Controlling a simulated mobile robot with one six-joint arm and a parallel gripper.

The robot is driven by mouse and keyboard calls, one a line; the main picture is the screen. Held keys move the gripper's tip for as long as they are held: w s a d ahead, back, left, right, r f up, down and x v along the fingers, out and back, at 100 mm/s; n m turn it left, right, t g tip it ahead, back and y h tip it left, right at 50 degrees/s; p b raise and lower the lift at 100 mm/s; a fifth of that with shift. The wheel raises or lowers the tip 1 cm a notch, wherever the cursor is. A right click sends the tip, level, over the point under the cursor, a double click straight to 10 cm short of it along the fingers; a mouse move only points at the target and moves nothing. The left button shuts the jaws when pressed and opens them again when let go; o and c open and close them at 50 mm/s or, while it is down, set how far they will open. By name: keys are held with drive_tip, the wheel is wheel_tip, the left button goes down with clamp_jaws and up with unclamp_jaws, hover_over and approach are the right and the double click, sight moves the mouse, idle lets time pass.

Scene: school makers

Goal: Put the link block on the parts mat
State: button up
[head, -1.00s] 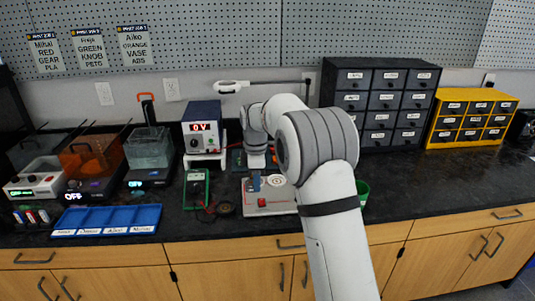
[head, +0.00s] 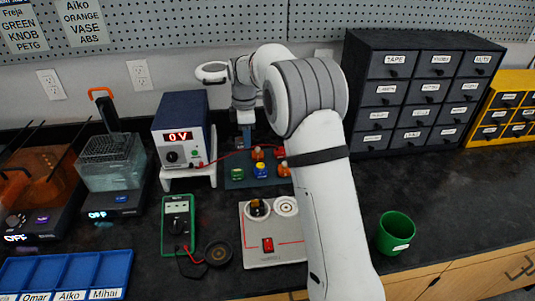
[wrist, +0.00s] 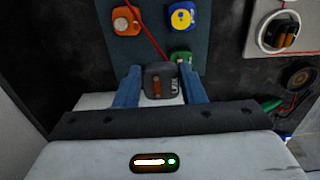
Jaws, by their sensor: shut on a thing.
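The link block (wrist: 158,82) is a small dark grey block with light lettering and an orange-brown strip. In the wrist view it sits between the blue fingers of my gripper (wrist: 160,76), which is shut on it. The parts mat (wrist: 110,55) is dark blue-grey, just beyond the block in that view. In the head view the mat (head: 238,184) lies right of the power supply, with my gripper (head: 246,132) at its back edge. The block is hard to make out there. I cannot tell whether it touches anything.
The mat carries orange blocks (head: 257,154), a green block (head: 237,173) and a blue block (head: 261,171). A red cable crosses it. The power supply (head: 183,130) stands left, the white station (head: 262,258) in front, a green cup (head: 396,233) right.

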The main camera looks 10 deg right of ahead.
drive_tip(key=shift+w+d+f, duration=0.1)
drive_tip(key=shift+w+f, duration=0.15)
drive_tip(key=shift+f, duration=0.05)
hover_over(249, 167)
wheel_tip(249, 167, down, 4)
drive_tip(key=shift+f, duration=0.15)
drive_tip(key=shift+s+f, duration=0.1)
drive_tip(key=shift+f, duration=2.4)
drive_tip(key=shift+f+b, duration=0.2)
drive_tip(key=shift+b, duration=0.1)
drive_tip(key=o, duration=1)
drive_tip(key=shift+r, duration=0.1)
drive_tip(key=shift+c, duration=0.2)
